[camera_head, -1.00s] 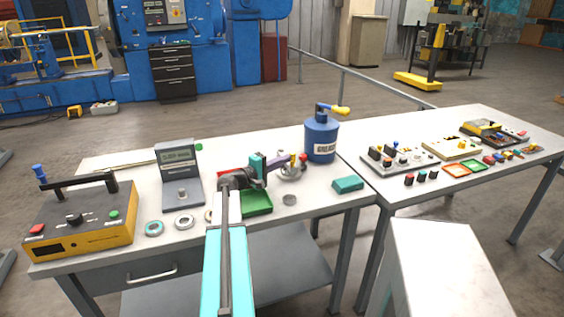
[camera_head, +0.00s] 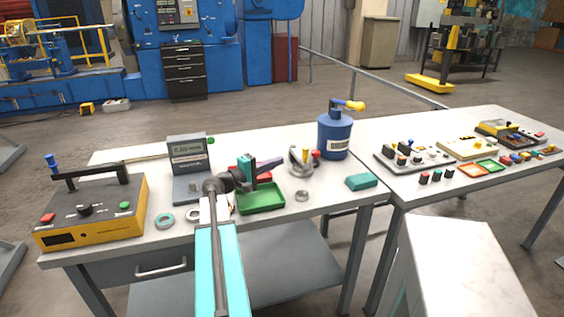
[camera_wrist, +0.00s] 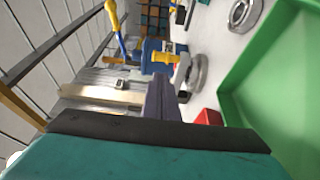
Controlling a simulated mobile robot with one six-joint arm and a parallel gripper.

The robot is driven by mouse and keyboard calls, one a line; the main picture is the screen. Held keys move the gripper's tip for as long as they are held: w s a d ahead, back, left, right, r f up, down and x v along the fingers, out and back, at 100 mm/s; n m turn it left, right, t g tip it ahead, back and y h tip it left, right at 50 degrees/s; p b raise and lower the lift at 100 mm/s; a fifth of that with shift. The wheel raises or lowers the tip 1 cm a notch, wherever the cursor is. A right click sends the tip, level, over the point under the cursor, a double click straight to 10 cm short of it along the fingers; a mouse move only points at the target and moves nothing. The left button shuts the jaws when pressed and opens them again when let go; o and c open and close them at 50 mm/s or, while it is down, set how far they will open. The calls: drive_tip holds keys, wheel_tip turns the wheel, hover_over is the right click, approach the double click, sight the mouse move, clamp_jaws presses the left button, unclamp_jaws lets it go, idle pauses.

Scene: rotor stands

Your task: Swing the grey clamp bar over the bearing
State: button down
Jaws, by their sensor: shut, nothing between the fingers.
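The bearing fixture (camera_head: 300,168) stands on the bench behind the green tray, with a yellow knob and a red knob. In the wrist view its metal ring (camera_wrist: 198,74) shows beyond the fingertips. A dark grey piece, apparently the clamp bar (camera_wrist: 182,68), is at the ring's left edge. I cannot tell how much of the bearing it covers. My gripper (camera_head: 279,161) has a teal body and purple-grey fingers. The fingers are shut and empty, left of the fixture and a little apart from it. In the wrist view the fingertips (camera_wrist: 159,84) point toward the fixture.
A green tray (camera_head: 281,203) lies beneath and right of my gripper, with a red part behind it. A blue canister (camera_head: 335,137) stands right of the fixture. A grey display stand (camera_head: 188,151) and a yellow control box (camera_head: 92,232) are left. A loose ring (camera_head: 302,196) and teal block (camera_head: 361,182) lie right.

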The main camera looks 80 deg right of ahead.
drive_tip(key=shift+s+a+b+v, duration=0.15)
drive_tip(key=shift+s+b+v, duration=0.05)
drive_tip(key=shift+v, duration=0.85)
drive_tip(key=shift+s+a+b+v, duration=0.15)
drive_tip(key=shift+v, duration=0.85)
